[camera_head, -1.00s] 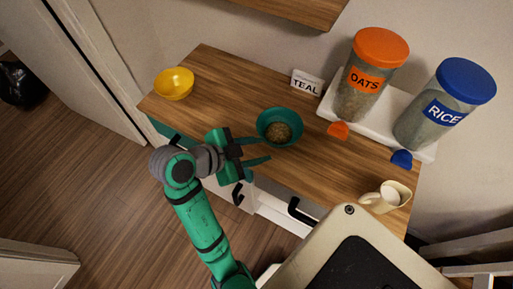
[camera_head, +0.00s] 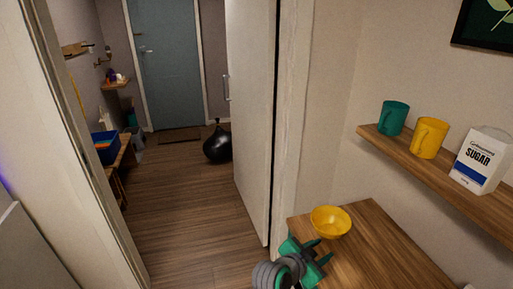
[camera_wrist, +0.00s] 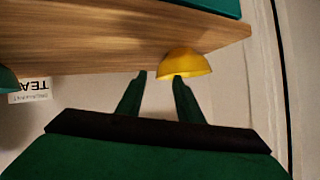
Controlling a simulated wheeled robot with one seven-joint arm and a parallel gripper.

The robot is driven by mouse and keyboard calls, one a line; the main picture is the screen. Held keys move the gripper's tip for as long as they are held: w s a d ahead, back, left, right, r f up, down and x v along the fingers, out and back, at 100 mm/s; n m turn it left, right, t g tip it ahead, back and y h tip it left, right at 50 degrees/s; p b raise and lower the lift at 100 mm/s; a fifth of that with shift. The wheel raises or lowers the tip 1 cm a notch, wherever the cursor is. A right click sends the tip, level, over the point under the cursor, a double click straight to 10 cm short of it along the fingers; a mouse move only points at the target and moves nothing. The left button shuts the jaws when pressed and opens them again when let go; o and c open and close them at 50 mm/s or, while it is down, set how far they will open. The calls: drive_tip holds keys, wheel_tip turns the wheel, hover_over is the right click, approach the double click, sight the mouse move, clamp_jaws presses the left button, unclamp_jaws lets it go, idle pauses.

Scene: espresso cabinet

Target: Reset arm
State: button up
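My gripper (camera_head: 316,254) is at the bottom of the head view, beside the left end of the wooden cabinet top (camera_head: 375,250). In the wrist view its two green fingers (camera_wrist: 160,85) are apart with nothing between them. A yellow bowl (camera_head: 330,222) stands on the cabinet top just beyond my gripper; it also shows past the right finger in the wrist view (camera_wrist: 186,64). A teal bowl (camera_wrist: 7,80) is partly in view at the left edge of the wrist view, near a white card (camera_wrist: 30,90) with part of "TEAL" showing upside down.
A wall shelf (camera_head: 440,178) holds a teal mug (camera_head: 393,117), a yellow mug (camera_head: 429,138) and a sugar carton (camera_head: 482,160). A white door (camera_head: 252,120) stands open left of the cabinet. Beyond are a black round object (camera_head: 217,145), clear floor and a blue-grey door (camera_head: 164,60).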

drive_tip(key=w+a+f+n+t+y, duration=0.5)
drive_tip(key=w+a, duration=0.3)
drive_tip(key=a, duration=0.3)
drive_tip(key=s+a+f+n+y, duration=0.1)
drive_tip(key=s+a+f+n, duration=0.15)
drive_tip(key=s+f, duration=0.5)
drive_tip(key=s+a+f+n+y, duration=0.2)
drive_tip(key=s+a+f, duration=0.2)
drive_tip(key=s, duration=0.7)
drive_tip(key=s+a+r+n+t, duration=0.1)
drive_tip(key=s+r, duration=0.3)
drive_tip(key=s, duration=1.1)
drive_tip(key=s+a+r+n+t, duration=0.1)
drive_tip(key=s+r, duration=0.3)
drive_tip(key=s, duration=1.1)
drive_tip(key=shift+a+n+y, duration=0.35)
drive_tip(key=shift+a+y, duration=0.05)
